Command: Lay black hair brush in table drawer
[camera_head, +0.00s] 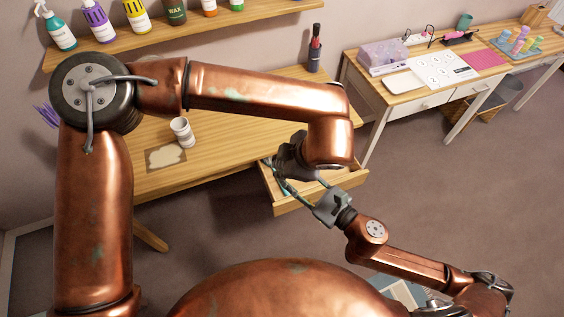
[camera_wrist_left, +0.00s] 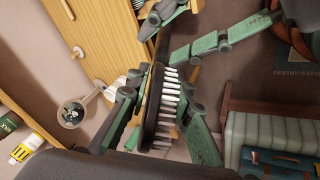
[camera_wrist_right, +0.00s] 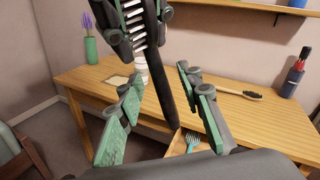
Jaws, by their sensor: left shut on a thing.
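The black hair brush (camera_wrist_left: 160,100), with white bristles, is in my left gripper (camera_wrist_left: 165,125), whose fingers are closed around its head. In the right wrist view the brush handle (camera_wrist_right: 172,80) hangs down from my left gripper between the fingers of my right gripper (camera_wrist_right: 165,110). The right fingers are spread, with gaps to the handle. In the head view my left gripper (camera_head: 289,160) hides most of the brush, and my right gripper (camera_head: 331,205) is just below it. The table drawer (camera_head: 322,197) is pulled out beneath both; a teal comb (camera_wrist_right: 192,141) lies in it.
The wooden table (camera_head: 225,125) carries a white cup (camera_head: 182,131), a flat card (camera_head: 166,158) and a dark holder (camera_head: 314,55). A wooden brush (camera_wrist_right: 240,94) lies on the tabletop. A shelf (camera_head: 190,32) with bottles is above; a second desk (camera_head: 425,95) stands right.

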